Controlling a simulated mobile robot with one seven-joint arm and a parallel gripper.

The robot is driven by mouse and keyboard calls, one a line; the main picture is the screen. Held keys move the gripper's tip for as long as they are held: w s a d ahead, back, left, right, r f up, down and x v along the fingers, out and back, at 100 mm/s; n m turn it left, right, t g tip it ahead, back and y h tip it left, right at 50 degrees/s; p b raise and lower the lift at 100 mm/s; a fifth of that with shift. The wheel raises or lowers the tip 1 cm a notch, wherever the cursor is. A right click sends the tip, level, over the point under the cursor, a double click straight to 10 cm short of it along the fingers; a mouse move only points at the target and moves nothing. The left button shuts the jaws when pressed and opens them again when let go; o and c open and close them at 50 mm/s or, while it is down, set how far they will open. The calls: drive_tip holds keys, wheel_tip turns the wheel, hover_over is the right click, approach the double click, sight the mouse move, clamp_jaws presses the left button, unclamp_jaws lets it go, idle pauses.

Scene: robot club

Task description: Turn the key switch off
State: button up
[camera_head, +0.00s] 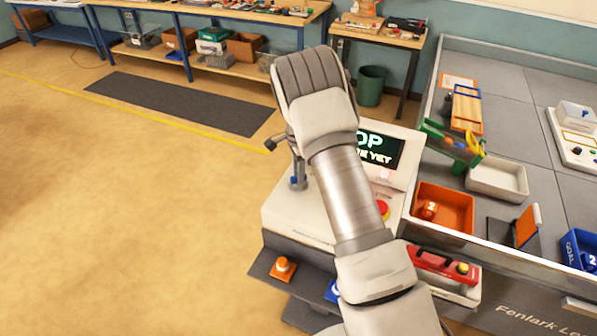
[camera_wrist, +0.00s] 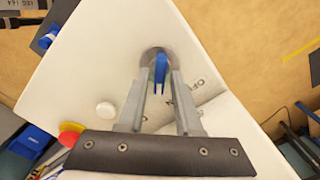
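The key switch's blue key (camera_wrist: 160,70) stands in a round metal collar on a white console panel in the wrist view. My gripper (camera_wrist: 161,78) has a finger on each side of the key, with narrow gaps showing, so it looks open around the key rather than closed on it. Printed lettering (camera_wrist: 203,86), partly hidden by the right finger, is beside the switch. In the head view the white console (camera_head: 288,212) is partly behind my arm, and my gripper (camera_head: 298,170) points down at its left part.
A red emergency button (camera_wrist: 70,134) and a white button (camera_wrist: 105,109) are near my left finger. A lit screen (camera_head: 382,150) stands behind my arm. An orange bin (camera_head: 458,203) and a white tray (camera_head: 512,184) are to the right. Open floor lies left.

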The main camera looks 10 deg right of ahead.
clamp_jaws()
drive_tip(key=n+b, duration=0.2)
drive_tip(key=shift+f+n+b, duration=0.1)
drive_tip(key=shift+n+b, duration=0.3)
drive_tip(key=n+b, duration=0.2)
drive_tip(key=n, duration=0.2)
drive_tip(key=shift+n+b, duration=0.3)
drive_tip(key=shift+b, duration=0.05)
drive_tip(key=n+b, duration=0.2)
drive_tip(key=n, duration=0.3)
drive_tip(key=shift+n+b, duration=0.5)
drive_tip(key=shift+n, duration=2.3)
drive_tip(key=shift+r, duration=0.2)
drive_tip(key=shift+o, duration=1.6)
unclamp_jaws()
